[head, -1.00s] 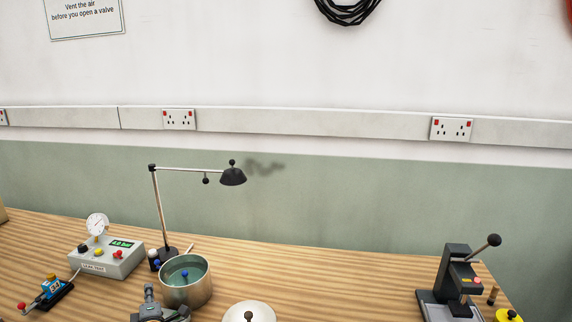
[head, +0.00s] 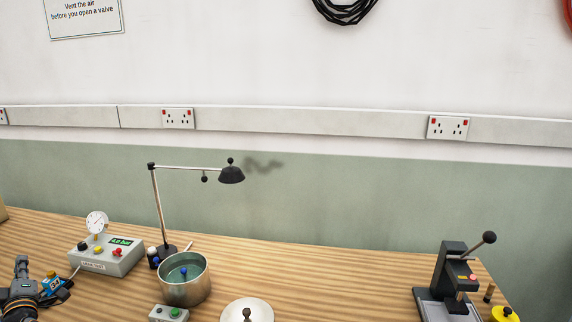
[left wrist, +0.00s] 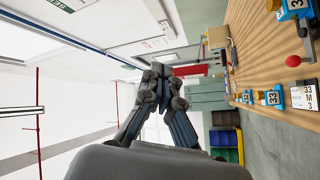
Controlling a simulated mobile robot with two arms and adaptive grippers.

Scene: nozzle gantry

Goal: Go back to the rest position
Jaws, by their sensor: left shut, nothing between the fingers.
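My left gripper (head: 22,268) is at the lower left corner of the head view, by the front left of the bench. It hides part of a blue and yellow valve (head: 52,284) there. In the left wrist view my left gripper (left wrist: 161,70) has its fingertips together with nothing between them, and it points out into the room beside the bench. My right gripper is not in view.
The wooden bench (head: 320,276) holds a leak test box with a gauge (head: 106,258), a lamp (head: 231,175), a metal pot of liquid (head: 186,289), a button box (head: 168,314), a pale round lid (head: 250,306) and a lever press (head: 453,270). Coloured bins (left wrist: 226,140) stand on the floor.

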